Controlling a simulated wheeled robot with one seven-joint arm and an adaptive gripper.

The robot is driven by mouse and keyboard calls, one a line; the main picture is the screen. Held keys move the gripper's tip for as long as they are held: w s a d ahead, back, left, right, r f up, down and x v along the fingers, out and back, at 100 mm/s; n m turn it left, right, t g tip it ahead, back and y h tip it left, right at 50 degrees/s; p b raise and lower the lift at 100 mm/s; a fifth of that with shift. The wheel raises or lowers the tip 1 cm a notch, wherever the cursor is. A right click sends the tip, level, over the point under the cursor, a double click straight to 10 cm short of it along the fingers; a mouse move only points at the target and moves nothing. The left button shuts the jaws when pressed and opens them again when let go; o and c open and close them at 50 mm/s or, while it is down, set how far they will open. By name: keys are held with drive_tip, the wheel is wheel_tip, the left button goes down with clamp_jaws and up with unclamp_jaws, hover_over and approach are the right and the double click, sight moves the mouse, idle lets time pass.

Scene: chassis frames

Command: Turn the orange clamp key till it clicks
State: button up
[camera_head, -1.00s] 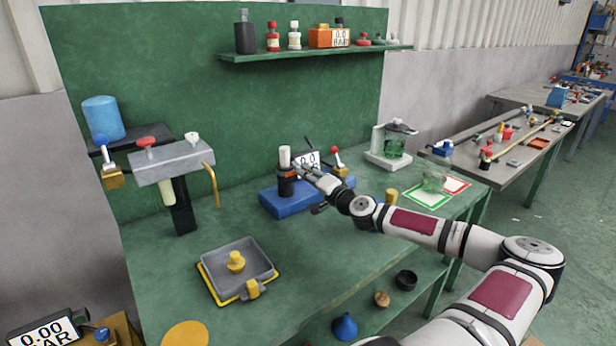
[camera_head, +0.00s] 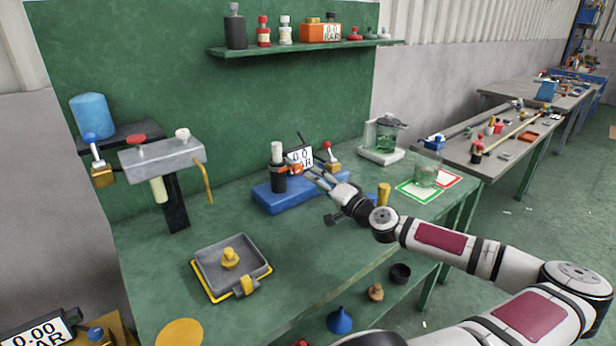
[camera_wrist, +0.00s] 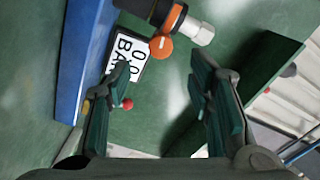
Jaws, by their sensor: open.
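The orange clamp key (camera_head: 296,169) sits on the side of a dark upright cylinder (camera_head: 279,182) with a white top, on a blue base (camera_head: 265,199). An orange band circles the cylinder. In the wrist view the key (camera_wrist: 161,47) shows as a round orange knob with a pale line across it, beside the silver-white end of the cylinder. My gripper (camera_head: 314,172) is open and empty, just right of the key. In the wrist view my gripper (camera_wrist: 160,63) has its green-padded fingers on either side of the key's line, with the key a little beyond the tips, apart from them.
A white gauge display (camera_head: 300,157) and a red-knobbed brass valve (camera_head: 330,162) stand close behind my gripper. A yellow cylinder (camera_head: 384,194) stands to the right. A grey tray (camera_head: 212,252) is front left. The bench between is clear.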

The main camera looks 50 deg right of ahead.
sight(299, 169)
drive_tip(key=v, duration=0.3)
drive_tip(key=shift+s, duration=0.15)
drive_tip(key=w+d+n, duration=0.1)
drive_tip(key=w+n, duration=0.3)
drive_tip(key=n, duration=0.1)
drive_tip(key=w+n+b, duration=0.1)
drive_tip(key=w+n, duration=0.3)
drive_tip(key=n, duration=0.1)
drive_tip(key=w+d+n, duration=0.1)
drive_tip(key=w+n, duration=0.3)
drive_tip(key=n, duration=0.1)
drive_tip(key=shift+d+r+n+b, duration=0.2)
drive_tip(key=shift+d+n+b, duration=0.1)
drive_tip(key=shift+d, duration=0.05)
drive_tip(key=shift+c, duration=0.4)
drive_tip(key=shift+s, duration=0.1)
clamp_jaws()
